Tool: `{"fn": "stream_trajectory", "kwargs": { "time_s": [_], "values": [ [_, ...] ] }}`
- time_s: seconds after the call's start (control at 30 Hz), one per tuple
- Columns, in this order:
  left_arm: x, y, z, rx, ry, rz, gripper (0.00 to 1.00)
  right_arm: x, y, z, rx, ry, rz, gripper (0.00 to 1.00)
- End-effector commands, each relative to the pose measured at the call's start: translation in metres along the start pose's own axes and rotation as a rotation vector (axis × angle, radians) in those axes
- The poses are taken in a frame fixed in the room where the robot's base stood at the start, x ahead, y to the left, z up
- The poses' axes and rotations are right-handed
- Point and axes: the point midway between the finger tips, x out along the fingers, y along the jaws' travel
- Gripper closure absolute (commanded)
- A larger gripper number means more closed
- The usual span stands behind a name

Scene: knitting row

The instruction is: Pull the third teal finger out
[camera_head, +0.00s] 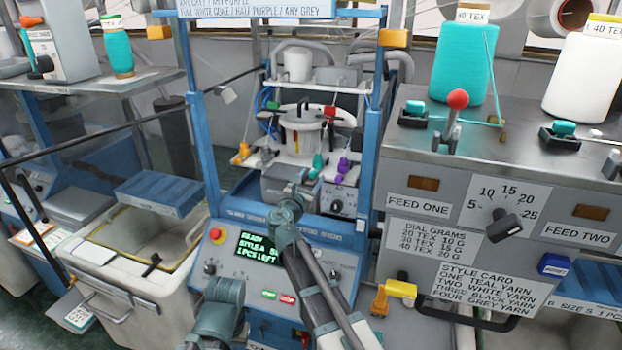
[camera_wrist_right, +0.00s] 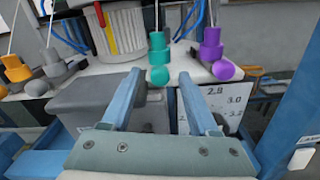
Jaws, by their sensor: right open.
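The teal finger (camera_head: 317,165) stands on the white ledge of the knitting machine, below a white ribbed cylinder. In the right wrist view the teal finger (camera_wrist_right: 158,50) has a round knob at its lower front end. My right gripper (camera_wrist_right: 160,76) is open and points at it, with a blue jaw on each side of the knob as seen from the wrist. Whether the jaws reach level with the knob is hard to tell. In the head view my right arm comes up from the bottom and the gripper (camera_head: 296,190) is small.
A purple finger (camera_wrist_right: 210,48) is close right of the teal one; grey (camera_wrist_right: 55,66) and orange (camera_wrist_right: 16,70) fingers are left. A grey box (camera_wrist_right: 85,102) is below the ledge. Blue frame posts (camera_head: 370,130) flank the machine.

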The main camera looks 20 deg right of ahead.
Motion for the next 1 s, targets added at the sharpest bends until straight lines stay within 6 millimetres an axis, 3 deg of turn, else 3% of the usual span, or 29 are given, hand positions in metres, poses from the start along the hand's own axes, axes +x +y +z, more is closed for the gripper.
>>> {"fn": "stream_trajectory", "kwargs": {
  "time_s": [0.37, 0.7, 1.0],
  "values": [
    [0.0, 0.0, 0.0, 0.0, 0.0, 0.0, 1.0, 0.0047, -0.0001, 0.0, 0.0, 0.0, 0.0, 0.39],
    [0.0, 0.0, 0.0, 0.0, 0.0, 0.0, 1.0, 0.0045, -0.0001, 0.0, 0.0, 0.0, 0.0, 0.99],
    [0.0, 0.0, 0.0, 0.0, 0.0, 0.0, 1.0, 0.0045, -0.0001, 0.0, 0.0, 0.0, 0.0, 1.0]
  ]
}}
